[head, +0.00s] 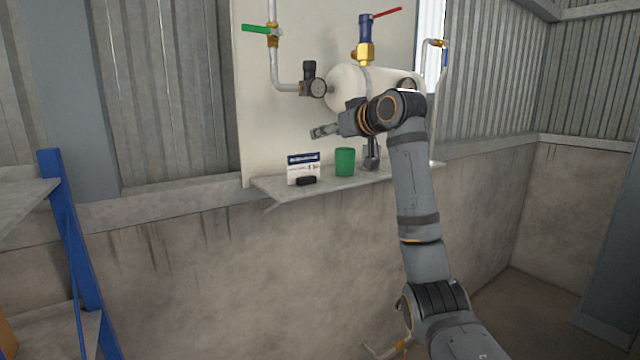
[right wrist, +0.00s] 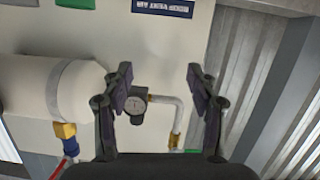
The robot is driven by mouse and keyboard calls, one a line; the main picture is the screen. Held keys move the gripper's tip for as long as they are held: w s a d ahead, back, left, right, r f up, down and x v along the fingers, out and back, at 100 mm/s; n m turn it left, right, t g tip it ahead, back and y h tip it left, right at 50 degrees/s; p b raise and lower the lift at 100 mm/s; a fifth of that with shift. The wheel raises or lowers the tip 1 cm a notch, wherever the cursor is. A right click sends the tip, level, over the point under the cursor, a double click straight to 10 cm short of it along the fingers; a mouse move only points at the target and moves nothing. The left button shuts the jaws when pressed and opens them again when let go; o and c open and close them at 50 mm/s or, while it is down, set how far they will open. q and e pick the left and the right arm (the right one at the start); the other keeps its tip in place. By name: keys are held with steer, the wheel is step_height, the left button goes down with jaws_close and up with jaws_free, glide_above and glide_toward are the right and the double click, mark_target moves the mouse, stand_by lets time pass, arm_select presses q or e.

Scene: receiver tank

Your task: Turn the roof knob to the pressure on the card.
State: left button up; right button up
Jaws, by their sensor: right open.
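The regulator has a black knob (head: 309,68) on top and a round gauge (head: 318,88) on a pipe left of the white tank. The right wrist view is upside down and shows the gauge (right wrist: 136,104) between the fingers, farther off; its needle is too small to read. The card (head: 303,170), white with a blue header, stands on the shelf; its pressure is unreadable. Its blue band (right wrist: 163,8) shows in the wrist view. My right gripper (head: 318,132) is open and empty, below the regulator and above the card. My left gripper is out of view.
A green cup (head: 345,162) and a small black object (head: 306,181) are on the wall shelf (head: 270,187). The white tank (head: 350,88) carries a red-handled valve (head: 387,12). A green-handled valve (head: 256,29) is on the left pipe. A blue-framed rack (head: 75,250) stands at left.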

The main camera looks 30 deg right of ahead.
steer(key=w+a+f+g, duration=0.1)
steer(key=a+f, duration=0.2)
steer(key=f, duration=0.9)
steer(key=shift+a+g, duration=0.15)
steer(key=shift+g, duration=0.25)
steer(key=shift+w+f, duration=0.15)
steer(key=shift+c, duration=0.2)
